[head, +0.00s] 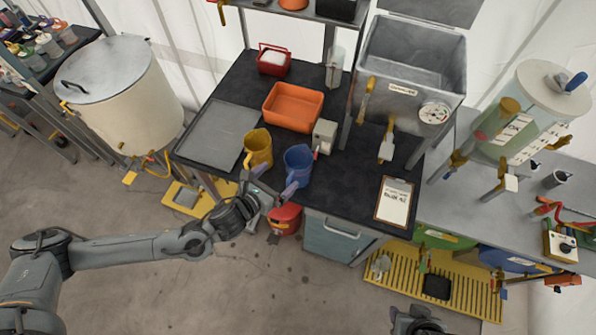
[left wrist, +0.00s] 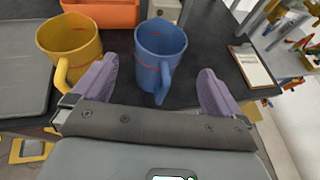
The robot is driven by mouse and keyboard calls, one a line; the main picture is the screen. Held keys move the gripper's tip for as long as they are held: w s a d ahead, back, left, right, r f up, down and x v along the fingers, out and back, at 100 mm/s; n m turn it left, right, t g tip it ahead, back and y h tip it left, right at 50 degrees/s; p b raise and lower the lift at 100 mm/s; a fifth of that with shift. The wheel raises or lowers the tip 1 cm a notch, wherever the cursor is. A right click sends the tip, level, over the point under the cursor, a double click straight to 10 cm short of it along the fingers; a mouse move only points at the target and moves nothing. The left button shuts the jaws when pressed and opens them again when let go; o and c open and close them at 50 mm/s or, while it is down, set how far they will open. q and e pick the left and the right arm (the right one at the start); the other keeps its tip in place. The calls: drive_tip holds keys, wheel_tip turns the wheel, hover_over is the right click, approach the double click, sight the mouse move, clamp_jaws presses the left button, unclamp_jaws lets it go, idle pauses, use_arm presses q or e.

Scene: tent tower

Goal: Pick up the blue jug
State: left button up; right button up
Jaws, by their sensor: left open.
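The blue jug (head: 298,164) stands upright near the front edge of the black table, just right of the yellow jug (head: 258,149). My left gripper (head: 274,181) is open and empty at the table's front edge, in front of the blue jug. In the left wrist view, the blue jug (left wrist: 160,50) is ahead between the two purple fingers (left wrist: 156,78). Its handle points toward my gripper and lies in the gap between the fingers; I see no contact. A dark part of my right arm (head: 418,321) shows at the bottom edge; its fingers are not clear.
An orange tray (head: 293,107) and a small grey box (head: 324,137) are behind the jugs. A grey flat tray (head: 217,132) lies to the left, and a clipboard (head: 394,201) to the right. A red bucket (head: 285,220) is below the front edge.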

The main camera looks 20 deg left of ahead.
sight(294, 163)
use_arm(q)
drive_tip(key=shift+p+x, duration=0.5)
drive_tip(key=shift+x, duration=4.6)
drive_tip(key=shift+d, duration=0.1)
drive_tip(key=c, duration=1.1)
drive_tip(key=shift+o, duration=0.2)
drive_tip(key=shift+r, duration=0.1)
